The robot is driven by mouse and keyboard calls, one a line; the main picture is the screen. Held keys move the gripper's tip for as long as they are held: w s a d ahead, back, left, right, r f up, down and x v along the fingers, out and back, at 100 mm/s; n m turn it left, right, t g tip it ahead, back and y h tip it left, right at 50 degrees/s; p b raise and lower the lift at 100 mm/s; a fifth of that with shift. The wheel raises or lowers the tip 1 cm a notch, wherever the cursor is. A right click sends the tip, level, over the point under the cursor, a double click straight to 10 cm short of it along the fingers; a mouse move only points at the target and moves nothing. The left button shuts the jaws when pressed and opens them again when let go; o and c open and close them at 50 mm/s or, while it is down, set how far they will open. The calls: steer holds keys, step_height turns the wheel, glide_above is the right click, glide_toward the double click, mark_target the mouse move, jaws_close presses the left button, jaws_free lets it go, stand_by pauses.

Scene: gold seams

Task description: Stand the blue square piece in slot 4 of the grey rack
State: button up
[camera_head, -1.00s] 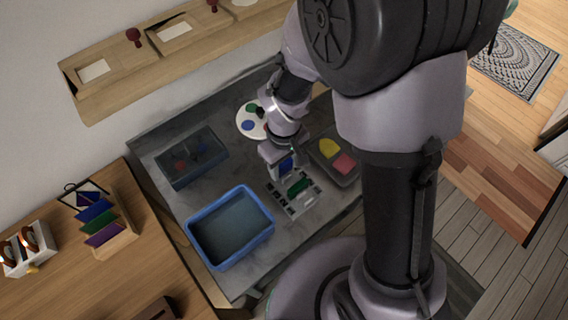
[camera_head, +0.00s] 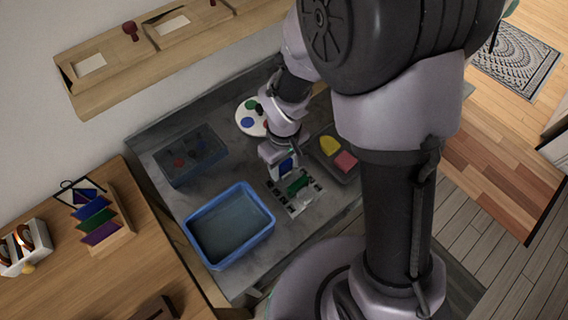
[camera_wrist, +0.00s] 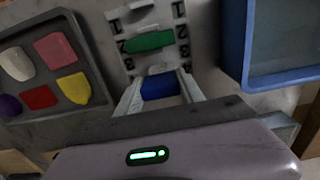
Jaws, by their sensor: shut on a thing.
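The blue square piece (camera_wrist: 160,86) is between the two fingers of my gripper (camera_wrist: 159,80), which is shut on it. In the head view the blue piece (camera_head: 287,166) shows under my gripper (camera_head: 284,170), at the far end of the grey rack (camera_head: 298,207). In the wrist view the rack (camera_wrist: 148,14) has a green piece (camera_wrist: 150,41) standing in it, beside the mark 2. Marks 1, 2 and 3 show along its side. Slot 4 is hidden by the blue piece and my fingers; I cannot tell whether the piece is in it.
A blue-rimmed bin (camera_head: 194,235) stands left of the rack. A grey tray (camera_head: 316,159) with yellow and pink pieces lies close on the right. A dark bin (camera_head: 170,178) and a round white palette (camera_head: 240,119) lie farther back. A wooden holder (camera_head: 122,242) stands on the left table.

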steer(key=shift+f+b, duration=0.65)
steer(key=shift+f, duration=0.15)
stand_by(0.4)
steer(key=o, duration=1.5)
steer(key=shift+o, duration=0.2)
step_height(320, 180, up, 7)
steer(key=p, duration=0.6)
steer(key=shift+r, duration=0.15)
